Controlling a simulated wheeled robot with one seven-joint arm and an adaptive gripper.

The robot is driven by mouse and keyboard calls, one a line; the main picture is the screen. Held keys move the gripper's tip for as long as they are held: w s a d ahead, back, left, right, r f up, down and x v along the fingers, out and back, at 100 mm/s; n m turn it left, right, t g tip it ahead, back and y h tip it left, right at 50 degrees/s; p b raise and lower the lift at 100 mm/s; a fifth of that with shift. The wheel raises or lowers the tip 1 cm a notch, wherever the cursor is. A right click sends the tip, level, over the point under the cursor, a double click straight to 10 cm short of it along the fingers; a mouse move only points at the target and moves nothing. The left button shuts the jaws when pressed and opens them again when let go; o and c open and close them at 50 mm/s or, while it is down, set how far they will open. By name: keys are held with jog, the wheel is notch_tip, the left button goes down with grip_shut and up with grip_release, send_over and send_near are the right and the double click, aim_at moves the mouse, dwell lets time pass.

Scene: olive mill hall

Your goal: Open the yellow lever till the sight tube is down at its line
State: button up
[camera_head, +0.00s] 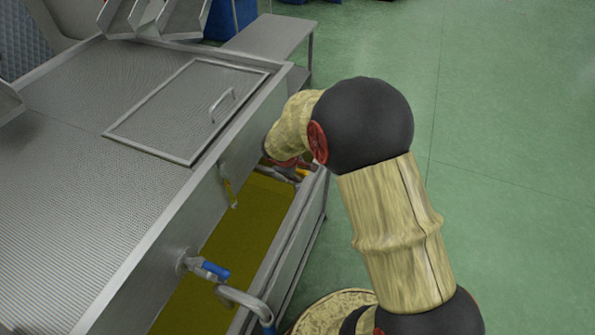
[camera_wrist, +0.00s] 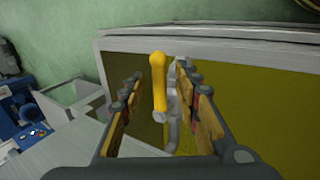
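The yellow lever (camera_wrist: 158,88) stands upright between the two fingers of my gripper (camera_wrist: 160,74) in the wrist view. The fingers are apart, with a gap on each side of the lever. A grey pipe (camera_wrist: 172,115) shows behind it. In the head view my gripper (camera_head: 287,172) reaches down at the tank's side, and my own arm hides most of it and the lever. A thin yellowish upright piece (camera_head: 228,188) on the tank wall may be the sight tube; its level and line are too small to read.
A steel tank (camera_head: 90,170) with a handled lid (camera_head: 185,110) fills the left. A trough of yellow-green liquid (camera_head: 240,225) runs along its side. A valve with a blue handle (camera_head: 212,270) and a blue-ended pipe (camera_head: 262,312) sit nearer. Green floor (camera_head: 510,140) is clear at right.

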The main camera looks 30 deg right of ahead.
jog(key=shift+c, duration=0.2)
jog(key=shift+r, duration=0.1)
jog(key=c, duration=0.7)
